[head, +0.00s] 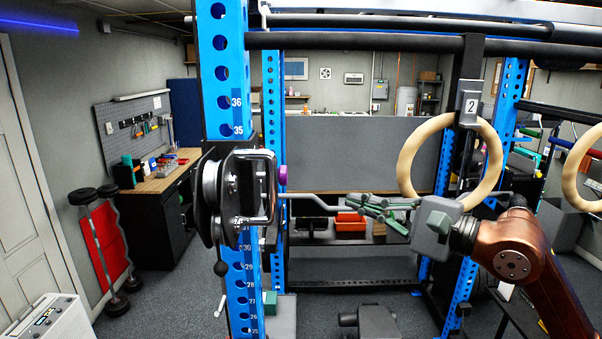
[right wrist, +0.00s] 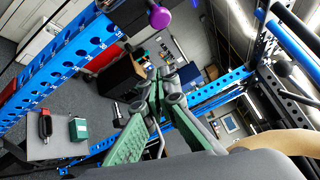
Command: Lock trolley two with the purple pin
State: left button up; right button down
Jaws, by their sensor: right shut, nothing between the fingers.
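A dark trolley (head: 215,195) with pulley wheels and a metal frame sits on the blue numbered upright at left in the head view. A purple pin (head: 283,175) shows as a round knob at its right side; how deep it sits is hidden. The purple knob also shows at the top of the right wrist view (right wrist: 160,17). My right gripper (head: 366,205) is right of the knob and a little lower, apart from it, with its green fingers shut and empty. My left gripper is not in view.
A plate marked 2 (head: 471,103) is on a black post at right. A wooden ring (head: 409,160) hangs just above my right gripper. A blue rack upright (head: 235,70) stands at left. A workbench (head: 165,178) is behind it. Open space lies between knob and fingers.

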jog(key=s+r+n+t, duration=0.1)
jog(key=s+r+n, duration=0.1)
jog(key=s+r, duration=0.1)
jog(key=w+a+h+p, duration=0.1)
jog(key=w+a+p, duration=0.4)
jog(key=a, duration=0.6)
jog(key=shift+w+r+n, duration=0.15)
jog(key=shift+w+n, duration=0.15)
jog(key=shift+w, duration=0.65)
jog(key=shift+a+b, duration=0.4)
jog(key=shift+a, duration=0.8)
